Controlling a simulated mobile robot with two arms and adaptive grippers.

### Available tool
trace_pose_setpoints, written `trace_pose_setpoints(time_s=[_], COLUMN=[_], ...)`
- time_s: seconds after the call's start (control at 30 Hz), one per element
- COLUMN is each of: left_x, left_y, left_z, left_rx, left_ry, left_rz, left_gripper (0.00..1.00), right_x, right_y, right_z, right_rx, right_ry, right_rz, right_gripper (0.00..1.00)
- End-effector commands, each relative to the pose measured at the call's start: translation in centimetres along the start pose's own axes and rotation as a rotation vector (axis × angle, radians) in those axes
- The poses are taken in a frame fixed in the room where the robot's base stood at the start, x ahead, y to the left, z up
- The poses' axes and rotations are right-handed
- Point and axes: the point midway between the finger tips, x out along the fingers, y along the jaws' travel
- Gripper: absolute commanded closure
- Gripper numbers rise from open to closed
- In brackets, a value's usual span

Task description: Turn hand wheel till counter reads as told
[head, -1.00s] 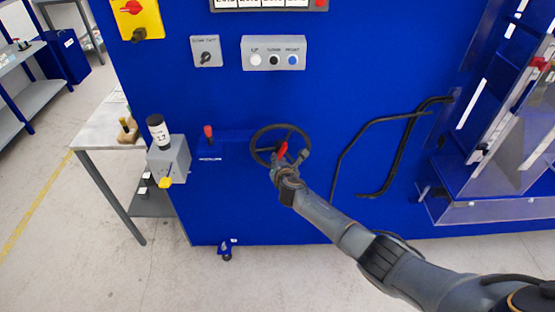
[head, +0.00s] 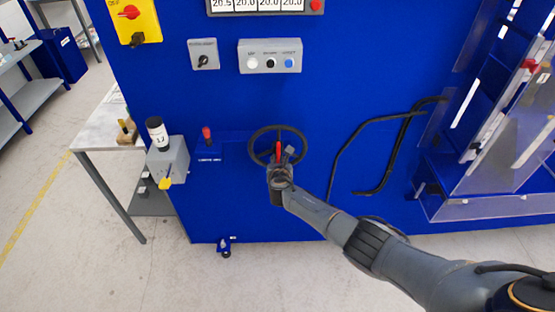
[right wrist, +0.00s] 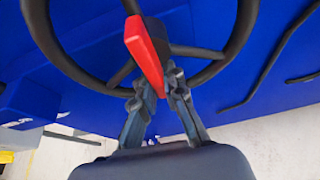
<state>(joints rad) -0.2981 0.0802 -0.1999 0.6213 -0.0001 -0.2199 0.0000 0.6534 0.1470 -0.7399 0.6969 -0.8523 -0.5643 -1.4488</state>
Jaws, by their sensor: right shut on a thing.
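The black hand wheel (head: 278,128) is on the front of the blue machine, with a red handle (head: 278,152) at its lower part. My right gripper (head: 280,164) is at that handle. In the right wrist view the wheel rim (right wrist: 45,40) curves around the red handle (right wrist: 146,50), and the fingers (right wrist: 160,90) are closed at the handle's lower end. A row of white number displays (head: 258,4) is cut off at the top; the first seems to read 20.5, the others 20.0. A black cylinder with a small number label (head: 158,137) tops a grey box. My left gripper is out of view.
A small red-tipped lever (head: 207,135) is left of the wheel. Black hoses (head: 385,160) hang to its right. Above are a three-button box (head: 270,57) and a grey switch (head: 204,55). A table (head: 98,132) stands at the left.

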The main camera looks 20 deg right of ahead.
Motion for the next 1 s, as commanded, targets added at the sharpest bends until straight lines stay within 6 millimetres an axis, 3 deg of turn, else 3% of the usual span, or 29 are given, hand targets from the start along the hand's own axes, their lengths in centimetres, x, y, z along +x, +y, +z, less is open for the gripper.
trace_pose_setpoints(time_s=[0.03,0.17,0.2,0.3,0.77,1.0], left_x=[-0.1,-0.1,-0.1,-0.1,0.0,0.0], left_y=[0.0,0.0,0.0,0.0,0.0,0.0], left_z=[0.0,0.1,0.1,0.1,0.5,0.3], left_rx=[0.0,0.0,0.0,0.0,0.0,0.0], left_ry=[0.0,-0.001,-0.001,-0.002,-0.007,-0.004], left_rz=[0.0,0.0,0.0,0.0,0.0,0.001], left_gripper=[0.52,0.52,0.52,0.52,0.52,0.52], right_x=[0.2,0.2,0.2,0.2,-0.2,-2.2], right_y=[-0.2,-0.2,-0.2,-0.1,0.1,0.0], right_z=[1.0,1.0,1.1,1.1,0.5,0.4], right_rx=[0.002,0.002,0.003,0.003,0.003,0.004], right_ry=[-0.014,-0.015,-0.015,-0.015,-0.008,-0.008], right_rz=[-0.006,-0.005,-0.005,-0.003,0.001,0.002], right_gripper=[1.0,1.0,0.81,0.61,0.61,0.61])
